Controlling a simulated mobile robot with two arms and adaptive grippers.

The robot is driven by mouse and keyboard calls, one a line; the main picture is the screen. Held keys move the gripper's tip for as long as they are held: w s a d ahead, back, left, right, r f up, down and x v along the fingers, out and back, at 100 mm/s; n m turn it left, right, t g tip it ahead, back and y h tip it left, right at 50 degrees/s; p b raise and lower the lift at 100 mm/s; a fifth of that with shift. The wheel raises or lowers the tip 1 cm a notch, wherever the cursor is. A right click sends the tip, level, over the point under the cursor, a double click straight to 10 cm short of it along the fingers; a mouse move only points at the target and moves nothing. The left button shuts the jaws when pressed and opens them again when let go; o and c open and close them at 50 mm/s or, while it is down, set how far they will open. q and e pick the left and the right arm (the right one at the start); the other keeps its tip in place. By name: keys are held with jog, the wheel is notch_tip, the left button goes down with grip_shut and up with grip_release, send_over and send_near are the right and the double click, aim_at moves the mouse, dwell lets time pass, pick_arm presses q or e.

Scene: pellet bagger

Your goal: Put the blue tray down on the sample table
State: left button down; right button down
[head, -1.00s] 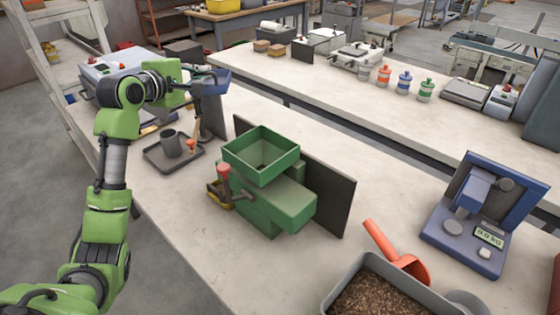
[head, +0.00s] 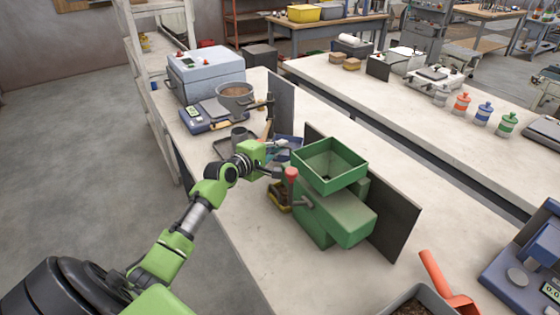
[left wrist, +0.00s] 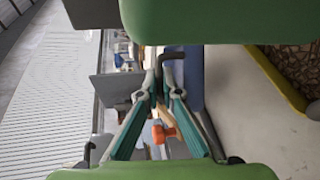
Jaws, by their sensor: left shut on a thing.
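The blue tray (head: 294,141) is in my left gripper (head: 284,148) in the head view, above the long pale bench and just behind and left of the green hopper machine. Only part of the tray shows; the gripper and the hopper cover some of it. In the left wrist view, the blue tray (left wrist: 191,75) is a blue strip beside the fingers. The left gripper (left wrist: 166,58) has its fingers closed together at the tray's edge. I cannot tell which surface is the sample table. My right gripper is not in view.
The green hopper machine (head: 330,165) stands close to my left gripper, with a dark upright panel (head: 395,215) behind it. A grey dish (head: 236,97) stands on a blue scale (head: 208,118). The front bench (head: 235,235) has bare room.

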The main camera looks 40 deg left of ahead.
aim_at(279, 160)
pick_arm(q)
jog(key=shift+f, duration=0.75)
notch_tip(279, 160, down, 4)
jog(key=shift+r+b, duration=0.1)
jog(key=shift+b, duration=0.45)
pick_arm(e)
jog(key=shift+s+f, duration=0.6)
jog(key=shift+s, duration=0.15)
pick_arm(q)
jog(key=c, duration=2.2)
grip_release()
jog(key=shift+c, duration=0.2)
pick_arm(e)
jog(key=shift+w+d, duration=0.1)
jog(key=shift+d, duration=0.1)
pick_arm(q)
jog(key=v, duration=1.2)
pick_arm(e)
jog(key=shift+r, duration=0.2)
